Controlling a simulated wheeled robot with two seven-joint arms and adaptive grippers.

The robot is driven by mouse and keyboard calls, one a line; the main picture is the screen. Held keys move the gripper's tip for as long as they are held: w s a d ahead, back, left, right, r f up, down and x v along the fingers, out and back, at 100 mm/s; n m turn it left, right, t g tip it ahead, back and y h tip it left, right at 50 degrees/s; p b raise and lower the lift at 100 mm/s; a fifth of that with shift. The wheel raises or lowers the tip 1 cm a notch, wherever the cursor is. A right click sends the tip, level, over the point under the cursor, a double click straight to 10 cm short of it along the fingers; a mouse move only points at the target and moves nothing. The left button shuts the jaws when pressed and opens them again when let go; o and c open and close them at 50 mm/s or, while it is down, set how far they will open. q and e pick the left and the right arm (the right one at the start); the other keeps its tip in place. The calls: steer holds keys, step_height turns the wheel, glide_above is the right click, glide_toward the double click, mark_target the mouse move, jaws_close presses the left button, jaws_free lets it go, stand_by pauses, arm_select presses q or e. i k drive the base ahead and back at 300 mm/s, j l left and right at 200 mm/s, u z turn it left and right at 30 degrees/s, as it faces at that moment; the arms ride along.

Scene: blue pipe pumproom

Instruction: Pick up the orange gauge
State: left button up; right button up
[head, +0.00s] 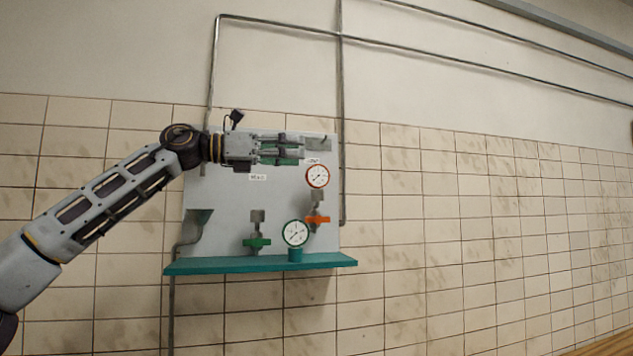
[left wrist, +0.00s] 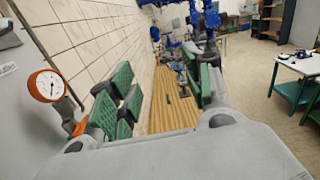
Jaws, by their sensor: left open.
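The orange gauge (head: 318,176) has a round white dial with an orange rim and is mounted on the grey wall panel, above the orange valve handle (head: 318,220). In the left wrist view the orange gauge (left wrist: 47,86) is at the left edge, outside the finger gap. My left gripper (head: 296,150) points right in front of the panel, just above and left of the gauge in the head view. Its green-padded fingers also show in the left wrist view (left wrist: 162,95); they are open with nothing between them. My right gripper is in neither view.
A green-rimmed gauge (head: 295,233) stands on the teal shelf (head: 230,265) beside a green valve handle (head: 257,241). Pipes run up the tiled wall. In the left wrist view a table (left wrist: 295,72) and dark shelving (left wrist: 275,18) stand at the right.

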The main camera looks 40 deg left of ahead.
mark_target(318, 176)
steer(key=i+j, duration=0.8)
steer(key=j, duration=0.15)
